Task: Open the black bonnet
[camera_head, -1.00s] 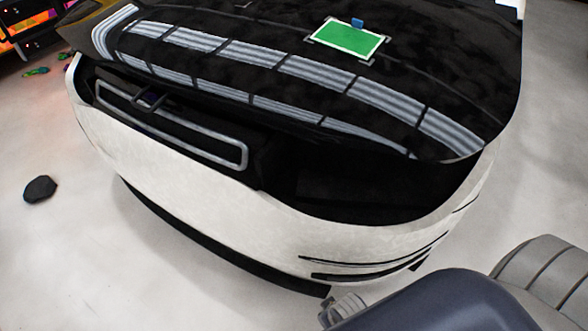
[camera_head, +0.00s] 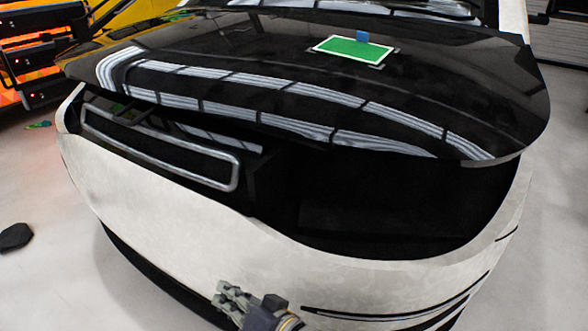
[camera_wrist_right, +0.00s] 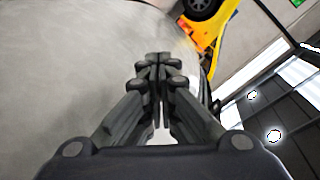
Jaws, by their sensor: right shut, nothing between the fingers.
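The black bonnet (camera_head: 440,100) of a white car is partly raised in the head view. A dark gap shows between its front edge and the white front bumper (camera_head: 160,215). A green card (camera_head: 350,48) and a small blue piece lie on top of the bonnet. My right gripper (camera_head: 226,294) is low in front of the bumper, below the bonnet's edge and apart from it. In the right wrist view the right gripper (camera_wrist_right: 158,62) is shut and empty, with the pale bumper beside it. My left gripper is not in view.
A dark open bay with a metal-framed bar (camera_head: 160,155) lies under the bonnet. A black lump (camera_head: 15,237) lies on the pale floor at left. An orange and black rack (camera_head: 35,60) stands at back left. Floor at left is mostly clear.

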